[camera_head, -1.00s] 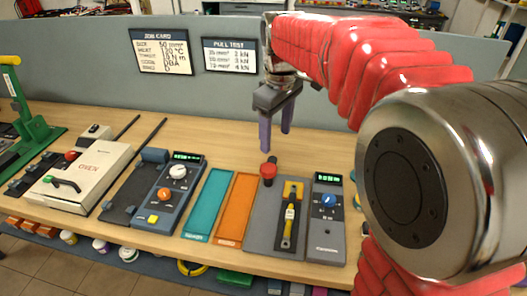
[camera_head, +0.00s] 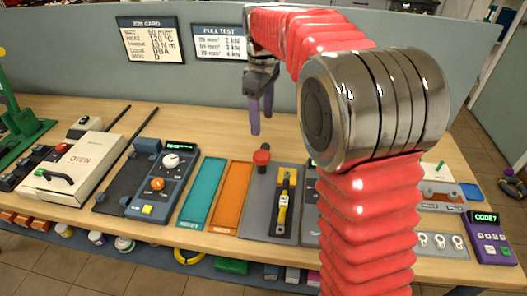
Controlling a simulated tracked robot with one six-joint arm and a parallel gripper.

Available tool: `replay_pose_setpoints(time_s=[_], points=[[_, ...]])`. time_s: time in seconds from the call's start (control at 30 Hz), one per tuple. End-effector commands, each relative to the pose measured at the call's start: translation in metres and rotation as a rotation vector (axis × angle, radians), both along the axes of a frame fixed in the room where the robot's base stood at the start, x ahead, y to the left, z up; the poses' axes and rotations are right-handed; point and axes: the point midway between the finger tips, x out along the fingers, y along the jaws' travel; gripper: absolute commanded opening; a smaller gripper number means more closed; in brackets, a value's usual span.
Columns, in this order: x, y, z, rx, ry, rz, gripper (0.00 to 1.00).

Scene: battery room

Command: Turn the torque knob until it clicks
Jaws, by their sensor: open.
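My gripper (camera_head: 261,115) is open and empty, with two purple fingers pointing down above the back of the bench. It is clear of every knob. A grey unit (camera_head: 310,232), which had a blue dial and green display in the earlier frame, is now mostly behind my red arm, and its dial is hidden. A blue-grey unit (camera_head: 143,208) to the left has a white knob (camera_head: 171,160), an orange knob (camera_head: 157,184) and a green display. No readable label shows which knob is for torque.
A grey fixture (camera_head: 258,224) with a red knob-like top (camera_head: 262,157) and a yellow-handled tool (camera_head: 283,212) stands below my gripper. Teal (camera_head: 204,193) and orange (camera_head: 232,197) trays lie beside it. A white oven box (camera_head: 75,170) is left; a purple keypad (camera_head: 489,238) is right.

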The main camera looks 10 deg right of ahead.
Motion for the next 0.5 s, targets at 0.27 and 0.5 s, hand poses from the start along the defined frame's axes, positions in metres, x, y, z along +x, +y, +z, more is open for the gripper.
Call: replay_pose_setpoints(time_s=[0.27, 0.5], points=[[-0.001, 0.000, -0.033, 0.000, 0.004, 0.000, 0.60], [-0.001, 0.000, -0.070, -0.001, 0.004, 0.000, 0.60]])
